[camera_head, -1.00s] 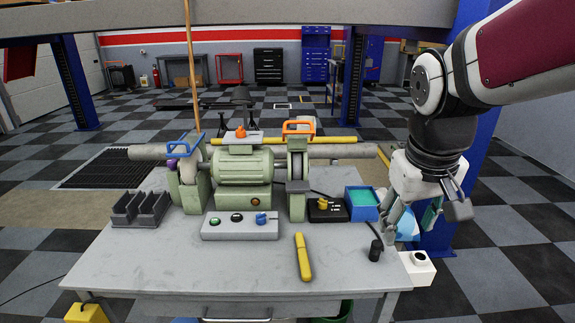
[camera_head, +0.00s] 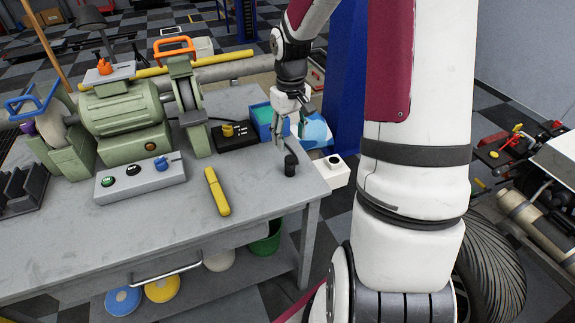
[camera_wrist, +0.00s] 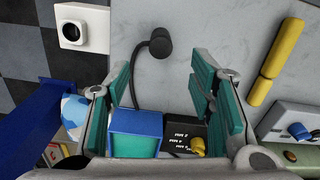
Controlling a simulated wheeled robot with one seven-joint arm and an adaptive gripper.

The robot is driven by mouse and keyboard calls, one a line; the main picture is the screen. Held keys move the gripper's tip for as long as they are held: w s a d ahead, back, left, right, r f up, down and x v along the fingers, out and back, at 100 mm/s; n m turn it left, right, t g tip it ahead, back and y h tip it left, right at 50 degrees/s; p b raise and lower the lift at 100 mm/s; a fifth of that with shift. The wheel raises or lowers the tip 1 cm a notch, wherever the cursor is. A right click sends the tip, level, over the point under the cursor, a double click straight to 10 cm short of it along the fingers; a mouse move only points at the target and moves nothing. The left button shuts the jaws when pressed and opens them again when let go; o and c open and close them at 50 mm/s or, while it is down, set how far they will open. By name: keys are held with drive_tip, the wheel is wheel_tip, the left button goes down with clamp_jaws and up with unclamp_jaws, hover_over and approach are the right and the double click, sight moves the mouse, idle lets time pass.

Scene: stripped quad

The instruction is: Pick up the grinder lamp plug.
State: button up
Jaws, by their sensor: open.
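The grinder lamp plug (camera_head: 290,165) is a small black cylinder standing near the right edge of the grey workbench (camera_head: 255,205). In the wrist view the plug (camera_wrist: 160,43) lies just beyond the fingers, roughly centred in the gap, with its dark cable running back between them. My gripper (camera_head: 291,132) is open and empty, pointing down just behind and above the plug. Its teal-padded fingers (camera_wrist: 166,72) are wide apart and appear clear of the plug. A white socket box (camera_head: 335,171) with a black round opening sits at the bench's right edge; it also shows in the wrist view (camera_wrist: 82,27).
A blue-teal box (camera_head: 264,120) and a black control box with yellow knob (camera_head: 235,134) stand close behind the plug. A yellow-handled tool (camera_head: 217,192) lies left of it. The green bench grinder (camera_head: 125,120) and switch panel (camera_head: 140,180) are farther left.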

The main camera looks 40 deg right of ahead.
sight(290, 158)
wheel_tip(290, 158, down, 10)
drive_tip(key=shift+s+r+b, duration=0.1)
drive_tip(key=shift+r+b, duration=0.15)
drive_tip(key=shift+b, duration=0.1)
clamp_jaws()
